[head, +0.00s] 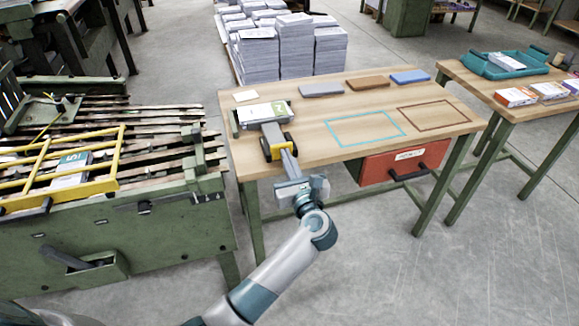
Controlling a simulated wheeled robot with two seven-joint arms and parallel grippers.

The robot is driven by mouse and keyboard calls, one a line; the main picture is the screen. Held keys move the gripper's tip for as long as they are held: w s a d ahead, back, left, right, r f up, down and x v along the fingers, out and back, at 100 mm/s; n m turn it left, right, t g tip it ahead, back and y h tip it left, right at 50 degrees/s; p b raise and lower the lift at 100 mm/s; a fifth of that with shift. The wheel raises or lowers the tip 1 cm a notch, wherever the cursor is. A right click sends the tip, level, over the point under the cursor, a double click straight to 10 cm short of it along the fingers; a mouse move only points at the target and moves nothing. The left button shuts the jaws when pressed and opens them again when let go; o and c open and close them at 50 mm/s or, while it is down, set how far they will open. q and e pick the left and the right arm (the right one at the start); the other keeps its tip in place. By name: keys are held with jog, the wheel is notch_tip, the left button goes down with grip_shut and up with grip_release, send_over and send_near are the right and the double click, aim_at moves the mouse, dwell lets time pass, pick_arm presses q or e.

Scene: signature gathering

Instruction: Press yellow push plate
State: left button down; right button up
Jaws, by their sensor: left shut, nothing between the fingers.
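The yellow push plate (266,148) is at the front left of the wooden worktable, just in front of a booklet stack (262,114) with a green label. My left gripper (273,132) reaches up from below and covers the middle of the plate, so yellow shows on both sides of it. The gripper is shut and empty. It lies over the plate in this view; I cannot tell whether it touches it. My right gripper is not in view.
The worktable (300,148) has teal (368,145) and brown (465,122) outlines. Grey (321,90), brown (367,83) and blue (410,76) items lie along its back. A red drawer (385,165) hangs below. A green machine (110,235) with a yellow frame (112,165) stands left.

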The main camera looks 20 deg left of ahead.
pick_arm(q)
jog(key=shift+w+a, duration=0.2)
jog(key=shift+a, duration=0.05)
jog(key=shift+r, duration=0.15)
jog(key=shift+a, duration=0.1)
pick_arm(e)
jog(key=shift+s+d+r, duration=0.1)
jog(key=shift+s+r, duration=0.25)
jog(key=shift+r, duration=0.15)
pick_arm(q)
jog(key=shift+r, duration=0.15)
